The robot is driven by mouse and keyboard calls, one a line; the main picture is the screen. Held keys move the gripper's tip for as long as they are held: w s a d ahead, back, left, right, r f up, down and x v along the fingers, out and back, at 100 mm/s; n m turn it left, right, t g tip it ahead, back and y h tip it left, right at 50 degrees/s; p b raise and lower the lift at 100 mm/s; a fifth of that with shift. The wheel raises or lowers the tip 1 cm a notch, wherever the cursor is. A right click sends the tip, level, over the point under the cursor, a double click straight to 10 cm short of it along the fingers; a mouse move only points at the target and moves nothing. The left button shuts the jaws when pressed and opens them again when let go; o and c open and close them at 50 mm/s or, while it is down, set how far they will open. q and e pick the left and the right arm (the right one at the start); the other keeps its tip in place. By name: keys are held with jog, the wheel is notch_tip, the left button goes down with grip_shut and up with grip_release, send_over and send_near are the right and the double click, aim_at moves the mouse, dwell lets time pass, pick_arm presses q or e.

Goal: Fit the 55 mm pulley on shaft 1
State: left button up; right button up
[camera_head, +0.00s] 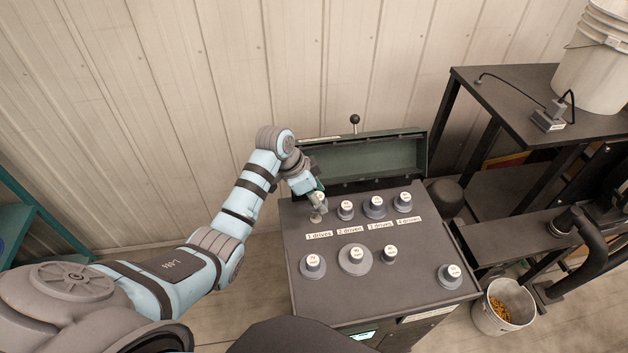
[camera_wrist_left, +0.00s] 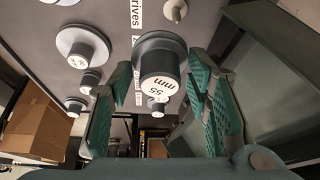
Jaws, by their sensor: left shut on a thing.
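My left gripper (camera_head: 318,194) is over the back left of the meter's dark top panel (camera_head: 420,250). In the left wrist view, its green fingers (camera_wrist_left: 163,95) are shut on the 55 mm pulley (camera_wrist_left: 155,48), a grey flanged disc with a white-labelled hub facing the camera. A bare pale post, shaft 1 (camera_wrist_left: 175,10), shows beyond the pulley at the top. In the head view, shaft 1 (camera_head: 315,217) stands behind the "1 drives" label, just below the gripper. The pulley appears apart from it. My right gripper is not in view.
Several hubbed pulleys stand close by: a back row right of shaft 1, starting with one (camera_head: 346,210), and a front row including a wide one (camera_head: 355,260). The open green lid (camera_head: 375,157) rises behind. A bucket (camera_head: 503,306) stands on the floor at right.

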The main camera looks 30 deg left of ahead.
pick_arm(q)
jog(key=shift+w+a+f+m, duration=0.15)
jog(key=shift+w+a, duration=0.2)
jog(key=shift+w, duration=0.25)
jog(key=shift+w+a+r+m, duration=0.15)
jog(key=shift+w+a, duration=0.2)
jog(key=shift+w, duration=0.2)
jog(key=shift+b+x, duration=0.7)
jog(key=shift+x, duration=0.35)
jog(key=shift+a+f+b, duration=0.1)
jog(key=shift+f+b, duration=0.25)
jog(key=shift+s+a+f+b, duration=0.1)
jog(key=shift+s+f+b, duration=0.15)
jog(key=shift+f+b, duration=0.35)
jog(key=shift+s+f+b, duration=0.25)
jog(key=shift+f+b, duration=0.15)
jog(key=shift+b, duration=0.25)
jog(key=shift+f, duration=0.25)
jog(key=shift+w+f+b, duration=0.15)
jog(key=shift+w+b, duration=0.05)
jog(key=shift+b, duration=0.15)
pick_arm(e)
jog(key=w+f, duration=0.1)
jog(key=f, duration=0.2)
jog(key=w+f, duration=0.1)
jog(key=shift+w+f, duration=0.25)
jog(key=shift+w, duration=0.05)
